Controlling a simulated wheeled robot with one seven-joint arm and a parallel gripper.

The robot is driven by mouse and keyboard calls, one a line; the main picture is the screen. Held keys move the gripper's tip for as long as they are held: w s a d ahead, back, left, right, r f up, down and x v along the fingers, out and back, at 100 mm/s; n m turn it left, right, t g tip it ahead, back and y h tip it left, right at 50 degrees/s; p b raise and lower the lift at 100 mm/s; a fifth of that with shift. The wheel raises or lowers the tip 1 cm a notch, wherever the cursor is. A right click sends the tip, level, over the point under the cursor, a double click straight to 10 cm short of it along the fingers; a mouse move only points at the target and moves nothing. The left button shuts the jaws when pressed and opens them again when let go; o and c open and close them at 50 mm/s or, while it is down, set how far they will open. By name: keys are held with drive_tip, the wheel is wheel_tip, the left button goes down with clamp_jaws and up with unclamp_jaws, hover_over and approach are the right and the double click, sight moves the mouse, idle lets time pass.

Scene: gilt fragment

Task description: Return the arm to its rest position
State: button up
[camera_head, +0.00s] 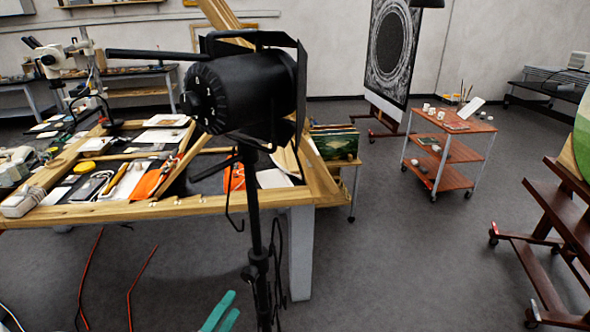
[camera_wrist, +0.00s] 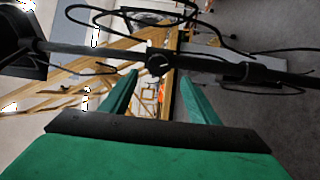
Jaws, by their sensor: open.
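My gripper (camera_head: 224,300) shows at the bottom edge of the head view as two teal fingers, just left of a black light stand. The rest of my arm is out of that view. In the wrist view my gripper (camera_wrist: 159,77) has its two green fingers spread apart, with nothing held between them. The black pole of the stand (camera_wrist: 110,52) crosses the wrist view just beyond the fingertips, with a round knob near the middle. I cannot tell whether the fingers touch the pole.
A black studio lamp (camera_head: 245,92) tops the stand (camera_head: 257,225), with cables hanging beside it. A cluttered wooden worktable (camera_head: 120,212) stands behind it on the left. A wheeled cart (camera_head: 452,152) and a red-brown easel (camera_head: 545,245) are on the right. Grey floor (camera_head: 400,260) lies open between.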

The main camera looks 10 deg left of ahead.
drive_tip(key=s+d+f+m+g+y, duration=0.2)
drive_tip(key=s+d+f+y, duration=0.1)
drive_tip(key=s+d+f, duration=0.5)
drive_tip(key=s+d+f+m+g+y, duration=0.2)
drive_tip(key=s+d+f+y, duration=0.15)
drive_tip(key=s+f, duration=0.45)
drive_tip(key=s+d+r+m+t+h, duration=0.1)
drive_tip(key=s+d+r+m, duration=0.3)
drive_tip(key=s, duration=0.4)
drive_tip(key=s+d+r+m+h, duration=0.1)
drive_tip(key=s+d+r+m, duration=0.3)
drive_tip(key=s+d+m, duration=0.3)
drive_tip(key=shift+s+t, duration=0.4)
drive_tip(key=shift+s, duration=0.35)
